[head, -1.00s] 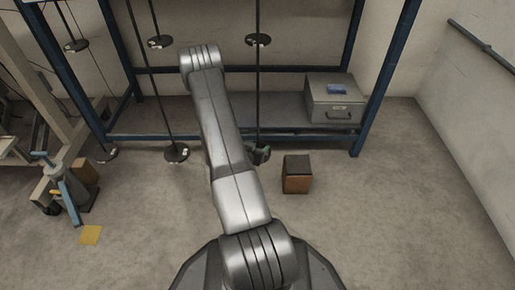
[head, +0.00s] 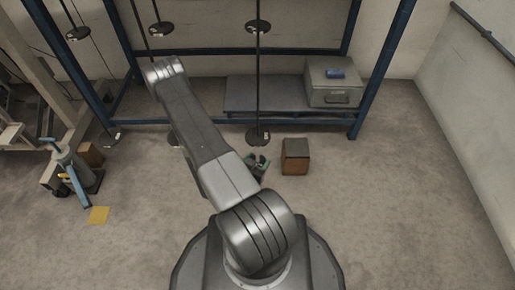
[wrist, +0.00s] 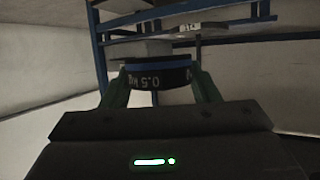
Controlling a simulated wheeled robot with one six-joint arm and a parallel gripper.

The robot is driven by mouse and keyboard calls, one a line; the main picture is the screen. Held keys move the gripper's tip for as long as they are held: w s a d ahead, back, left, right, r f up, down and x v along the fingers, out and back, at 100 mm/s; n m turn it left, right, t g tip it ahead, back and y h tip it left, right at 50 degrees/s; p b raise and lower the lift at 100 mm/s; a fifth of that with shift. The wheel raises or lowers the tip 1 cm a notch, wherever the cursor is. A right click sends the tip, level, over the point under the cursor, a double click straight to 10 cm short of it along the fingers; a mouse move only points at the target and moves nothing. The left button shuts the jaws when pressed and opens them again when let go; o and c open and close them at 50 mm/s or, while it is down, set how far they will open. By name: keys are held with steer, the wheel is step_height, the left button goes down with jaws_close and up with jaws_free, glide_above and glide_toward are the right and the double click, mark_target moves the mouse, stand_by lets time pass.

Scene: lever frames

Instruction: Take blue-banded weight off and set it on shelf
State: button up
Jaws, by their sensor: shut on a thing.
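The blue-banded weight (wrist: 157,76) is a dark disc with a blue band on top and upside-down lettering that seems to read 0.5. In the wrist view it sits between the two green fingers of my gripper (wrist: 160,88), which is shut on it. In the head view my gripper (head: 257,168) shows low beside my arm, just in front of the rod, partly hidden; the weight is hard to make out there. The shelf (head: 265,96) is a grey board in the blue frame, bare on its left part.
A grey metal case (head: 334,90) with a blue item (head: 335,73) stands on the shelf's right end. A brown box (head: 295,156) is on the floor right of my gripper. A hanging rod with a low disc (head: 258,137) stands between my gripper and the shelf.

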steer(key=shift+s+r, duration=0.1)
steer(key=shift+s, duration=0.4)
steer(key=shift+s+r, duration=0.1)
steer(key=shift+r, duration=0.25)
